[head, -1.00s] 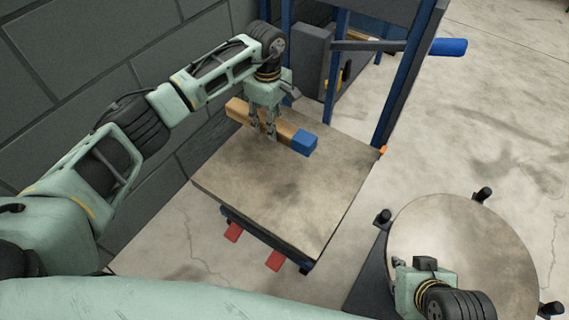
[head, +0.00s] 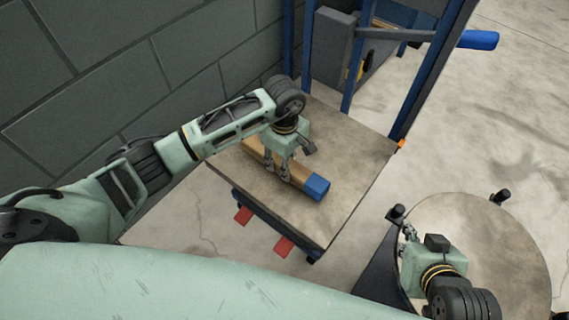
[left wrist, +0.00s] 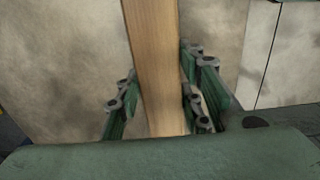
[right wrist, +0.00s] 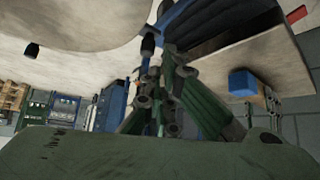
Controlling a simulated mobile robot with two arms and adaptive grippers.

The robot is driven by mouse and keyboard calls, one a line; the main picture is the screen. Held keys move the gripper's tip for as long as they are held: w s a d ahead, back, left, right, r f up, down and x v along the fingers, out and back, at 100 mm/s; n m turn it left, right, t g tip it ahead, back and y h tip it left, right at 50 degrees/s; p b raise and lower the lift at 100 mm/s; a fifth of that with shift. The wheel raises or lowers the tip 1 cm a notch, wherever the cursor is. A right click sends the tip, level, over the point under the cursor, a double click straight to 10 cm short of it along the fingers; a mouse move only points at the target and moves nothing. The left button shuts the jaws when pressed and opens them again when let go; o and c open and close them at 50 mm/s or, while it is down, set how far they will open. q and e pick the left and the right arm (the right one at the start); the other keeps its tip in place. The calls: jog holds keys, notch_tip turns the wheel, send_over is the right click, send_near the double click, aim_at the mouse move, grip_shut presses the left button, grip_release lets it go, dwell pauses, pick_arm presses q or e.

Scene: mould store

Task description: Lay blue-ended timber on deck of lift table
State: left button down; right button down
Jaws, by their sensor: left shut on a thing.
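The timber (head: 300,178) is a long light-brown bar with a blue end (head: 318,187) pointing right. It lies level over the lift table's deck (head: 350,155), slanting across it. I cannot tell whether it touches the deck. My left gripper (head: 278,168) points down and is shut on the timber near its middle. In the left wrist view the timber (left wrist: 155,60) runs between the fingers, the deck (left wrist: 70,60) behind it. The blue end also shows in the right wrist view (right wrist: 242,83). My right gripper (head: 407,236) is empty, its fingers close together (right wrist: 160,85).
A round table (head: 490,240) with dark posts stands at the right, beside my right gripper. Blue uprights (head: 425,80) and a blue handle (head: 478,40) rise behind the deck. A grey block wall (head: 130,70) is at the left. Red pedals (head: 283,246) show below the deck.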

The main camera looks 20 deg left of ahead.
pick_arm(q)
jog(key=shift+f, duration=0.4)
pick_arm(e)
jog(key=shift+w+a+r+t, duration=0.2)
jog(key=shift+w+r+t, duration=0.25)
jog(key=shift+w, duration=0.15)
pick_arm(q)
jog(key=shift+f, duration=0.1)
pick_arm(e)
jog(key=shift+w, duration=0.1)
pick_arm(q)
jog(key=shift+f, duration=0.1)
jog(key=c, duration=1.2)
grip_release()
pick_arm(e)
jog(key=shift+w+a+r+t, duration=0.15)
jog(key=shift+w+r+t, duration=0.1)
jog(key=shift+w+r, duration=0.15)
jog(key=shift+s, duration=0.1)
